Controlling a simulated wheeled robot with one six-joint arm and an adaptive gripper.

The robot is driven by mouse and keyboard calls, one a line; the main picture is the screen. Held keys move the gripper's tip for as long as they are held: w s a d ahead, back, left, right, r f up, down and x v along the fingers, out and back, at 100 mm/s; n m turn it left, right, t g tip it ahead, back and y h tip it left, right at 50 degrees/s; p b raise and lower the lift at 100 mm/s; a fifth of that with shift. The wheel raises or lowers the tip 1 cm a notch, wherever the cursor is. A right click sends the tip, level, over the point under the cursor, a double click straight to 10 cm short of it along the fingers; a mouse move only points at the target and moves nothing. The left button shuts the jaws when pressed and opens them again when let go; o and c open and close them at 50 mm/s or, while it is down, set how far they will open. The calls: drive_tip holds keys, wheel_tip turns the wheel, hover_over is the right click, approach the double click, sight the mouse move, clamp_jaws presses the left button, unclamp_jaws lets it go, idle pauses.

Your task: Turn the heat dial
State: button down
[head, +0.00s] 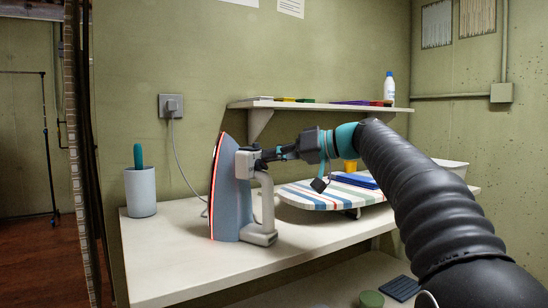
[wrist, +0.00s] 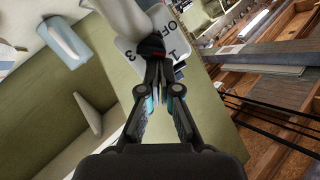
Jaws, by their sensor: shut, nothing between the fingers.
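A blue-grey iron (head: 228,200) stands upright on the white bench, its soleplate edge lit red and its pale handle (head: 266,205) on the right. The heat dial's white face (wrist: 128,50) shows OFF, 1 and 3 in the wrist view. At its middle is a dark knob (wrist: 151,46) with a red part. My gripper (head: 266,158) reaches in from the right, level with the upper iron. In the wrist view its fingertips (wrist: 157,68) are together at the knob, with nothing held between them. I cannot tell if they touch it. The knob is partly hidden by the fingertips.
A striped ironing board (head: 320,196) lies right of the iron, under my arm. A grey cup (head: 140,192) with a teal-handled item stands at the bench's left. A wall shelf (head: 300,105) holds a white bottle (head: 389,88). A cord runs to the wall socket (head: 171,106).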

drive_tip(key=shift+s+a+n+b, duration=0.15)
drive_tip(key=shift+s+n+b, duration=0.1)
drive_tip(key=shift+n+b, duration=0.8)
drive_tip(key=shift+s+n+t+h+b, duration=0.15)
drive_tip(key=shift+n+t+h+b, duration=0.3)
drive_tip(key=shift+b, duration=0.45)
drive_tip(key=shift+s+a+f+n+t+b, duration=0.15)
drive_tip(key=shift+n+t+b, duration=0.1)
drive_tip(key=shift+n+b, duration=0.35)
drive_tip(key=shift+s+a+r+n+t+b, duration=0.1)
drive_tip(key=shift+s+n+t+b, duration=0.1)
drive_tip(key=shift+n+b, duration=0.35)
drive_tip(key=shift+f, duration=0.1)
drive_tip(key=shift+s+a+b, duration=0.1)
drive_tip(key=shift+s+b, duration=0.1)
drive_tip(key=shift+b, duration=0.25)
drive_tip(key=shift+s+r+p, duration=0.1)
drive_tip(key=shift+r+p, duration=0.35)
drive_tip(key=shift+r, duration=0.05)
drive_tip(key=s+d+r+p, duration=0.2)
drive_tip(key=s+d+r, duration=0.3)
drive_tip(key=d, duration=0.2)
drive_tip(key=shift+s+d, duration=0.4)
